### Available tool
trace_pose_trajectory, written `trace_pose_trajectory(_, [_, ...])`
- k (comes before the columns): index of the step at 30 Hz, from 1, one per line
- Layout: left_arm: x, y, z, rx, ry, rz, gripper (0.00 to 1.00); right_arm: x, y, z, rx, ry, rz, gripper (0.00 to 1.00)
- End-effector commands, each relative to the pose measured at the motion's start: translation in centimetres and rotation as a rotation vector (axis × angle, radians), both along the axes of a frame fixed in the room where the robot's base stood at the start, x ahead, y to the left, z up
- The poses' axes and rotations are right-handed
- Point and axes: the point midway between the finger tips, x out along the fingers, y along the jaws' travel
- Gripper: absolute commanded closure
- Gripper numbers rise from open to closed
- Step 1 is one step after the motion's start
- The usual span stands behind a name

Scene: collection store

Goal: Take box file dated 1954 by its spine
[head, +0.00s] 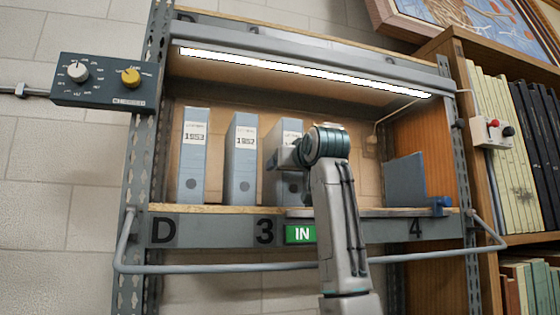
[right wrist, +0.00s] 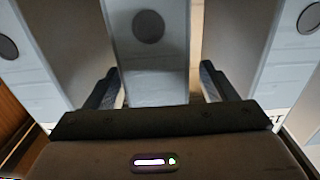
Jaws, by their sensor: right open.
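Grey box files stand upright on the shelf in the head view. I see no file legibly dated 1954. My right gripper (head: 283,157) is at this third file. In the right wrist view my right gripper (right wrist: 158,82) is open, with one finger on each side of a grey box file (right wrist: 150,65). No grip on it shows. My left gripper is out of view.
Other grey files flank the fingers closely in the right wrist view, one at left (right wrist: 50,50) and one at right (right wrist: 265,60). A blue-grey panel (head: 405,180) stands at the shelf's right. A rail (head: 220,268) runs below the shelf front, and a lamp strip (head: 300,70) hangs above.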

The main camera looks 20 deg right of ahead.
Motion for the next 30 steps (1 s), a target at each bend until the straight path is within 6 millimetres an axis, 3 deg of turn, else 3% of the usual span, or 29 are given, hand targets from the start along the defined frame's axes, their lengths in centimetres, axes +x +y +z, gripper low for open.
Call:
trace_pose_trajectory(1, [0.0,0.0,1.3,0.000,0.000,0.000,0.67,0.6,0.0,0.6,0.000,0.004,0.000,0.22])
trace_pose_trajectory(6, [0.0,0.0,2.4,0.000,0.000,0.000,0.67,2.4,0.0,0.3,0.000,0.003,0.000,0.22])
trace_pose_trajectory(16, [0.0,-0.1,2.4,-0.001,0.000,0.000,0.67,2.8,0.0,0.1,0.001,0.000,0.000,0.22])
trace_pose_trajectory(26, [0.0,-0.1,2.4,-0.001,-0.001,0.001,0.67,2.8,0.0,0.1,0.001,0.000,0.000,0.85])
trace_pose_trajectory(30, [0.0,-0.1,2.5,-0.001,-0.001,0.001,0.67,2.7,0.0,0.2,0.001,-0.003,0.000,0.87])
